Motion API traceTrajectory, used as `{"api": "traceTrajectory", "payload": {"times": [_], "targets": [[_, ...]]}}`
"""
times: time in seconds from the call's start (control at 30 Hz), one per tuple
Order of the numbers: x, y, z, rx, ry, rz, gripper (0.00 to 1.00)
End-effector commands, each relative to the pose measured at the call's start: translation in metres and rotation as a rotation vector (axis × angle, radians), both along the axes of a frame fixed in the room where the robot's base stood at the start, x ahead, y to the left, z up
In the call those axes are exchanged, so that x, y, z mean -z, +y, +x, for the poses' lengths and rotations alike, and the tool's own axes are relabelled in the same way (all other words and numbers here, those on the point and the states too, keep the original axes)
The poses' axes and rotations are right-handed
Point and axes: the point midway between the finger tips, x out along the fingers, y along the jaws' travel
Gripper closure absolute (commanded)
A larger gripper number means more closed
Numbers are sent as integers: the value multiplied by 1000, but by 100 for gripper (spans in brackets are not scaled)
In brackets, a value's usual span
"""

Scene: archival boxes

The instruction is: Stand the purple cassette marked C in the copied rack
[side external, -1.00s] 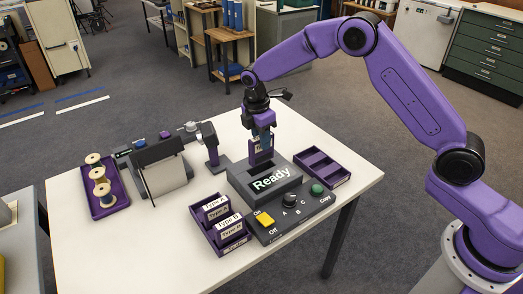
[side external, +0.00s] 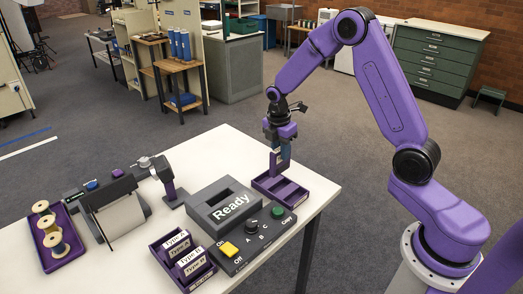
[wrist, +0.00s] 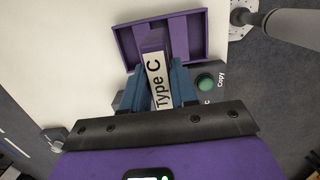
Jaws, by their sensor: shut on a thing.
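My gripper (side external: 279,147) is shut on the purple cassette (side external: 278,162), which hangs upright below it. In the wrist view the cassette's white label reads Type C (wrist: 157,78), between the blue fingers of my gripper (wrist: 157,72). The cassette is over the back left part of a purple rack (side external: 287,193) with slots at the table's right edge. The rack also shows in the wrist view (wrist: 196,34), beyond the cassette, with no other cassette visible in it. I cannot tell whether the cassette's lower end is inside a slot or just above it.
A grey machine (side external: 211,218) reading Ready stands left of the rack, with a yellow switch, a knob and a green Copy button. A purple rack (side external: 199,278) of Type A and Type B cassettes is at the front. A spool tray (side external: 66,256) lies far left.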

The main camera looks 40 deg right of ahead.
Motion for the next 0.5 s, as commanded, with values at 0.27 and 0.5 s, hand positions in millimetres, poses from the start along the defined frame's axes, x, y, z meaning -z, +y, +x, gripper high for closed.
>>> {"api": "traceTrajectory", "payload": {"times": [0.27,0.5], "targets": [[9,-3,-2,0,0,0,100],[24,-2,-2,-1,0,1,100]]}}
